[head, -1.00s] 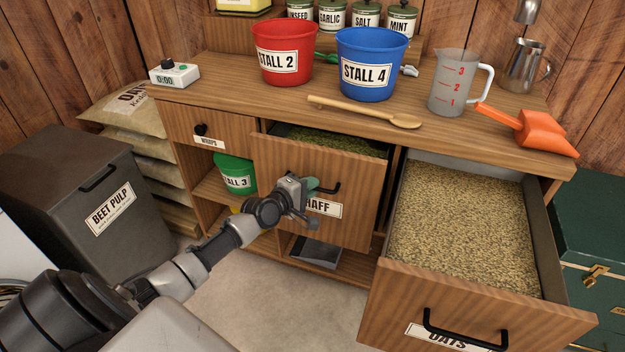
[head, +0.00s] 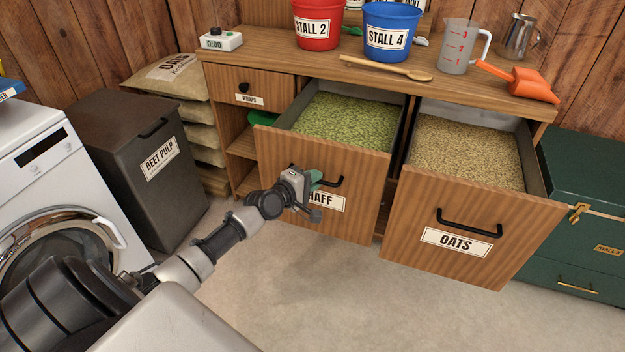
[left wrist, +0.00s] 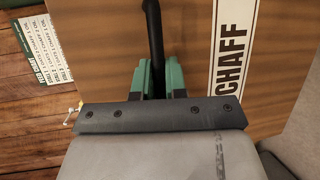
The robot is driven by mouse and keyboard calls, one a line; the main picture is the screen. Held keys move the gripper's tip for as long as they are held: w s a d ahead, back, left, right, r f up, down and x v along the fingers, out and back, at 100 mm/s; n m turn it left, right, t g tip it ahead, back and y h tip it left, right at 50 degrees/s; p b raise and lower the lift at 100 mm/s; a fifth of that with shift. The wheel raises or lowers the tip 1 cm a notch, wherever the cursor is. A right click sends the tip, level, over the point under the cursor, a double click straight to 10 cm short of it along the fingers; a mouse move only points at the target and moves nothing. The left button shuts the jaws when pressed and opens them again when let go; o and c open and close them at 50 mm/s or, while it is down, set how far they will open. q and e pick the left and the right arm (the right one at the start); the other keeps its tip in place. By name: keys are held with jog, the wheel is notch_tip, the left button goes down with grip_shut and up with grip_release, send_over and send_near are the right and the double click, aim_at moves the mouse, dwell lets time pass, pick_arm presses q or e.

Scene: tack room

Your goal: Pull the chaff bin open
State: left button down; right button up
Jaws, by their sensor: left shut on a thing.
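The chaff bin (head: 277,178) is a wooden drawer front labelled CHAFF, pulled well out of the cabinet. Green chaff (head: 348,121) fills it and shows from above. My left gripper (head: 314,180) is at the bin's front, shut on its black bar handle (head: 334,182). In the left wrist view the green fingertips (left wrist: 158,77) sit on both sides of the dark handle (left wrist: 153,32), with the CHAFF label (left wrist: 232,50) to the right. The gripper hides part of the handle and label. My right gripper is not in view.
The oats bin (head: 395,228) stands open on the right. A green trunk (head: 590,175) is beyond it. Buckets and a wooden spoon (head: 400,72) lie on the counter. The floor in front is clear.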

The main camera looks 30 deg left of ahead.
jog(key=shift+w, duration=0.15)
pick_arm(q)
jog(key=c, duration=1.5)
grip_release()
jog(key=shift+o, duration=0.2)
jog(key=shift+s, duration=0.1)
